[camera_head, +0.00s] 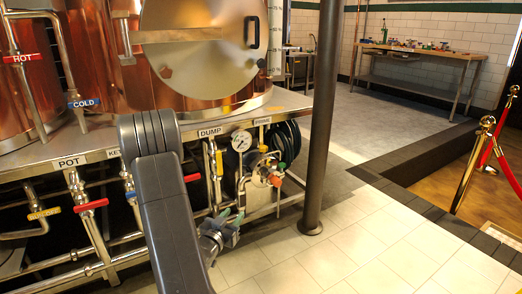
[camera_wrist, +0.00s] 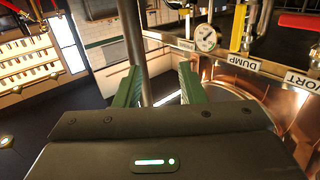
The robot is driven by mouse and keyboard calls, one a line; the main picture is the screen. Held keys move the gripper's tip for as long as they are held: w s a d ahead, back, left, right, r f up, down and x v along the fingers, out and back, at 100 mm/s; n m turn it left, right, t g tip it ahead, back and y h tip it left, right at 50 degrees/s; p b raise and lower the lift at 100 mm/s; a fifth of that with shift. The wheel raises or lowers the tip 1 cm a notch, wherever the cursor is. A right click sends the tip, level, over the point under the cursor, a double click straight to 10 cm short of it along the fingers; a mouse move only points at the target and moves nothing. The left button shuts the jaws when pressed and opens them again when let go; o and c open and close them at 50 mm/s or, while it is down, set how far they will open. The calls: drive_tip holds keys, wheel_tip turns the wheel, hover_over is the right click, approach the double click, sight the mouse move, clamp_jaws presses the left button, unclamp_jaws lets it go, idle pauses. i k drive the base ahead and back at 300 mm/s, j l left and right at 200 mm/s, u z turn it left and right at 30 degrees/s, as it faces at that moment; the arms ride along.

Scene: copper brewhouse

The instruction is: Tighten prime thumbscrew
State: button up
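No thumbscrew can be told for certain in either view. A steel pump (camera_head: 262,170) with small orange and green fittings sits under the right end of the brew bench in the head view. The small label (camera_head: 262,122) above it is too small to read.
A pressure gauge (camera_head: 241,140) hangs beside the DUMP label (camera_head: 210,132). Red-handled valves and pipes (camera_head: 92,204) crowd the bench front at left. A dark post (camera_head: 322,120) stands right of the pump. Tiled floor (camera_head: 370,240) is clear at right, before a rope stanchion (camera_head: 472,165).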

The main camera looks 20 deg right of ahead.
sight(263, 148)
drive_tip(key=i+l+u, duration=0.25)
drive_tip(key=l, duration=0.45)
drive_tip(key=i+l+u, duration=0.3)
drive_tip(key=l, duration=0.45)
drive_tip(key=l+u, duration=0.25)
drive_tip(key=l, duration=0.45)
drive_tip(key=l+u, duration=0.25)
drive_tip(key=l, duration=0.55)
